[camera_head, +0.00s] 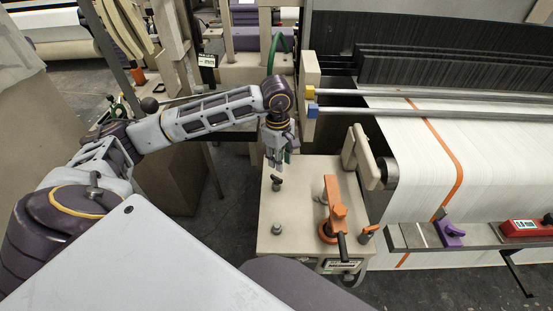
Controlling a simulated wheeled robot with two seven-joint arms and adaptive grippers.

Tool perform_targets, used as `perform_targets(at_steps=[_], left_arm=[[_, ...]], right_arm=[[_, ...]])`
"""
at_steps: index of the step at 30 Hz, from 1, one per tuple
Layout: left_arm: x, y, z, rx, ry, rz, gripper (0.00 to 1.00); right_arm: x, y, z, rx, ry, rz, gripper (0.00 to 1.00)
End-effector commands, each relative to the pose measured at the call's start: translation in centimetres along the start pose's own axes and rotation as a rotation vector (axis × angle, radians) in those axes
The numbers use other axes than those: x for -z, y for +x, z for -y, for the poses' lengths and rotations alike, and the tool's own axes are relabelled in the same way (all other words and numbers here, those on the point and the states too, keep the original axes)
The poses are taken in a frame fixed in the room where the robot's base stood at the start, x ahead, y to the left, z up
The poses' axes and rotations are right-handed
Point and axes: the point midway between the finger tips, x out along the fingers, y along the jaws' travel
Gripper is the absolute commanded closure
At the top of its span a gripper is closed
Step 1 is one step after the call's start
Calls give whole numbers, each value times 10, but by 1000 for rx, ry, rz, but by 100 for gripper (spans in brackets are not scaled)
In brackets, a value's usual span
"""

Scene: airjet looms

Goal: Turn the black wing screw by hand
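The black wing screw (276,180) stands on the beige machine top near its back left corner. My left gripper (275,163) points down just above and behind it in the head view. Its two fingertips show a small gap with nothing seen between them. I cannot tell whether they touch the screw; a little floor or panel seems to show between them. My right gripper is not in view.
An orange lever (334,205) with a black handle stands on the same beige top (262,240), right of the screw. A grey knob (277,228) is in front. The loom's white cloth (500,165) and roller lie to the right.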

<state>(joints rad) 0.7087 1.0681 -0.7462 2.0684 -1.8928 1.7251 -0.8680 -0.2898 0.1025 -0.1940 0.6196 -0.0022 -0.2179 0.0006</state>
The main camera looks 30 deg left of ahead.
Motion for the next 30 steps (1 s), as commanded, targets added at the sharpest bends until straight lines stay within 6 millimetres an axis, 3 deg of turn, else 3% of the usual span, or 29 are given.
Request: perform_targets(at_steps=[9, 22, 30], left_arm=[[7, 0, 8, 38, 108, -27, 73], [6, 1, 8, 37, 109, -26, 73], [6, 12, 8, 37, 108, -25, 73]], right_arm=[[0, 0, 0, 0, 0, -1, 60], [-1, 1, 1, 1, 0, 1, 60], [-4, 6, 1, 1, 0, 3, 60]])
